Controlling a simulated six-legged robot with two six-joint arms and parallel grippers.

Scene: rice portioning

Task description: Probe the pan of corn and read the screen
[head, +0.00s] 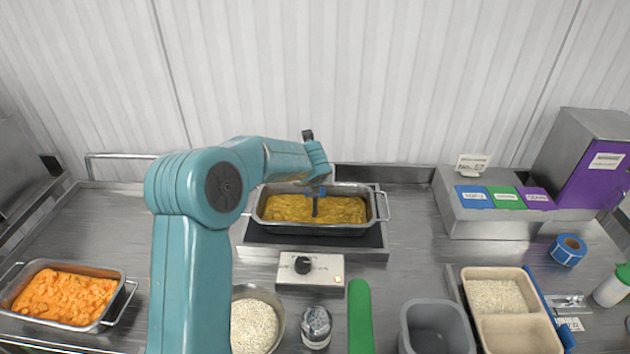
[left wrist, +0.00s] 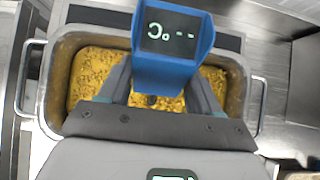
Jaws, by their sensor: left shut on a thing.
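The pan of corn (head: 381,206), a steel pan with yellow food, stands on a dark-topped plate at the back middle; its rim also shows in the left wrist view (left wrist: 247,92). My left gripper (head: 316,193) is above the pan, shut on a blue probe thermometer (left wrist: 173,72). The thermometer's dark stem (head: 315,208) points down over the corn; I cannot tell whether its tip is in the food. Its screen (left wrist: 171,33) faces the wrist camera, upside down, and shows dashes and °C, no digits. My right gripper is not in view.
A control box with a black knob (head: 304,265) sits before the pan. A pan of orange food (head: 118,307) is at the left, a rice bowl (head: 279,315) at the front, a grey bin (head: 403,335) and beige trays (head: 513,334) at the right. A label dispenser (head: 490,226) stands back right.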

